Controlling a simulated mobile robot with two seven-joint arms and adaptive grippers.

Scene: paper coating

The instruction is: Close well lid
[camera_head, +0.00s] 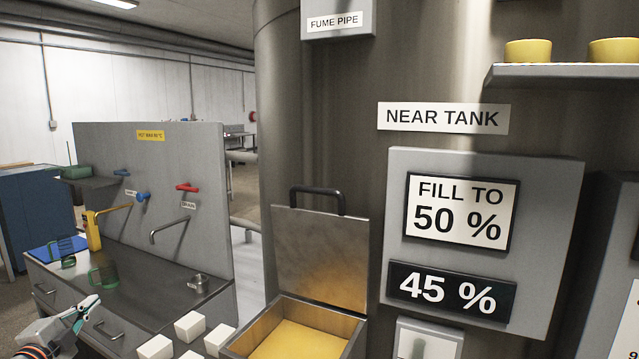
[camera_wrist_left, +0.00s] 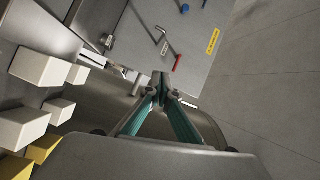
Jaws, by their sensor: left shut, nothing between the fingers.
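The well lid (camera_head: 320,252) is a grey metal plate with a black handle (camera_head: 317,190) on its top edge. It stands raised and open against the tank in the head view. The well (camera_head: 358,329) below it is a metal box, open at the top, with a yellow content (camera_head: 298,342). My left gripper (camera_head: 93,302) is at the lower left of the head view, well to the left of the lid and apart from it. Its teal fingers (camera_wrist_left: 161,88) are shut and empty in the left wrist view. My right gripper is in neither view.
White blocks (camera_head: 190,326) stand left of the well. A grey panel (camera_head: 545,230) reads "FILL TO 50 %" and "45 %". A shelf (camera_head: 560,76) with yellow bowls is at upper right.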

